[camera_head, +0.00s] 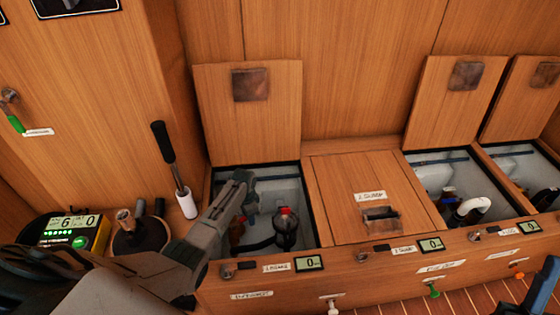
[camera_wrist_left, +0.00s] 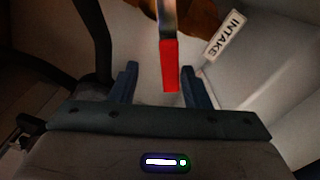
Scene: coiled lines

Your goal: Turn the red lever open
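The red lever (camera_wrist_left: 170,65) shows in the left wrist view, with a bare metal upper part and a red grip pointing toward my gripper. A tag reading INTAKE (camera_wrist_left: 226,35) is beside it. My left gripper (camera_wrist_left: 160,84) is open, its fingers apart on either side of the grip's end, the right finger closer to it. In the head view my left gripper (camera_head: 246,192) reaches into the open compartment labelled intake, and the lever is not clearly seen there. A dark blue part at the lower right edge appears to be my right gripper (camera_head: 543,292), cut off by the frame.
A black strainer-like part with a red top (camera_head: 285,228) is right of my left gripper in the compartment. The raised lid (camera_head: 247,115) stands behind. A closed sump lid (camera_head: 340,185) is to the right. A black-handled tool (camera_head: 163,142) stands left of the compartment.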

